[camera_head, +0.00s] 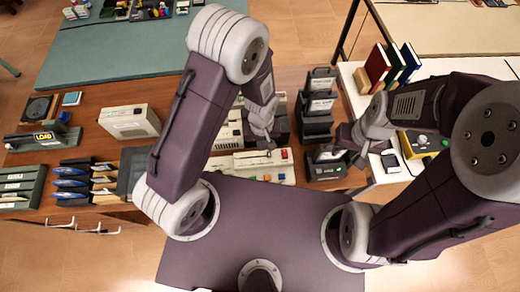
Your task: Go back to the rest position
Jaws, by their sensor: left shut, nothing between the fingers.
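My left gripper (268,143) hangs from its folded arm, pointing down over the middle of the wooden table. It is shut and holds nothing. It is above and behind a pale device with coloured buttons (265,165). My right gripper (350,158) points to the left, near the gap between the wooden table and the white table. It is close to a dark boxy device with a small green light (326,163); I cannot tell if they touch. Its fingers are small and partly hidden, so their opening is unclear.
A stack of black trays (317,105) stands behind the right gripper. Upright books (390,66) and a yellow box (420,142) are on the white table (350,82). A beige device (130,121), a green device (45,138) and sorted packets (75,180) fill the left of the wooden table.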

